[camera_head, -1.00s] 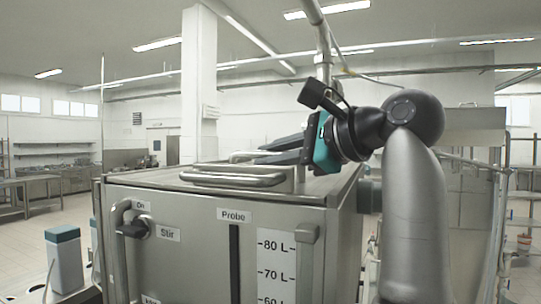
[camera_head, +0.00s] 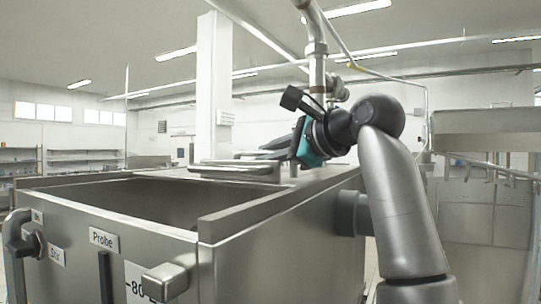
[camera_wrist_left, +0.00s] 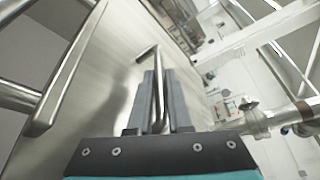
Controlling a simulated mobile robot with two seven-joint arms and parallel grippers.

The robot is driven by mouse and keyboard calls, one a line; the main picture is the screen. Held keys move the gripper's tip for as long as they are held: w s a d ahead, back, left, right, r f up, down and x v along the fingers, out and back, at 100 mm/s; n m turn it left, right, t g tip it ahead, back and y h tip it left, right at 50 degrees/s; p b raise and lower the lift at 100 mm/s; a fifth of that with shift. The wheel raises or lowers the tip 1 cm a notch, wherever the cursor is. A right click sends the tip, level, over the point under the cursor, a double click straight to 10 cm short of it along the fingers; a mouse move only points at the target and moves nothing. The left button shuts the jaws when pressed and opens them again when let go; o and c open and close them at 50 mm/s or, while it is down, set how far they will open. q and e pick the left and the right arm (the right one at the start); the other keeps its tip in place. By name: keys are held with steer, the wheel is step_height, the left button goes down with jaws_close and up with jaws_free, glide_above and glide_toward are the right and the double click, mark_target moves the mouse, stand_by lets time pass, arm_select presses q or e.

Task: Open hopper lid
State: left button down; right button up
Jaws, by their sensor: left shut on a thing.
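The steel hopper (camera_head: 105,225) fills the lower left of the head view, with its dark open inside (camera_head: 160,203) showing at the front. The lid (camera_head: 310,181) covers the rear part of the top. A bar handle (camera_head: 235,172) stands on the lid. My left gripper (camera_head: 258,156) is over the lid, behind this front bar. In the left wrist view its two grey fingers (camera_wrist_left: 158,75) are shut around a thin bent metal handle (camera_wrist_left: 148,52) above the lid's flat steel surface (camera_wrist_left: 120,80). My right gripper is not in view.
A vertical steel pipe (camera_head: 317,65) rises just behind my gripper. A front knob (camera_head: 28,243) and a block-shaped fitting (camera_head: 165,282) stick out from the hopper's front. A steel cabinet (camera_head: 485,215) stands at the right.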

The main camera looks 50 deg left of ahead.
arm_select(q)
steer(key=w, duration=0.1)
steer(key=w+a+p, duration=0.1)
steer(key=shift+w+r, duration=0.1)
steer(key=shift+w, duration=0.5)
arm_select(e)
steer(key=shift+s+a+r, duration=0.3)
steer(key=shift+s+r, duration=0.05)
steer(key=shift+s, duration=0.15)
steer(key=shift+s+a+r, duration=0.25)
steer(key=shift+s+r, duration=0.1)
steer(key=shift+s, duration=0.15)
arm_select(q)
steer(key=c, duration=0.8)
jaws_free()
steer(key=shift+c, duration=0.2)
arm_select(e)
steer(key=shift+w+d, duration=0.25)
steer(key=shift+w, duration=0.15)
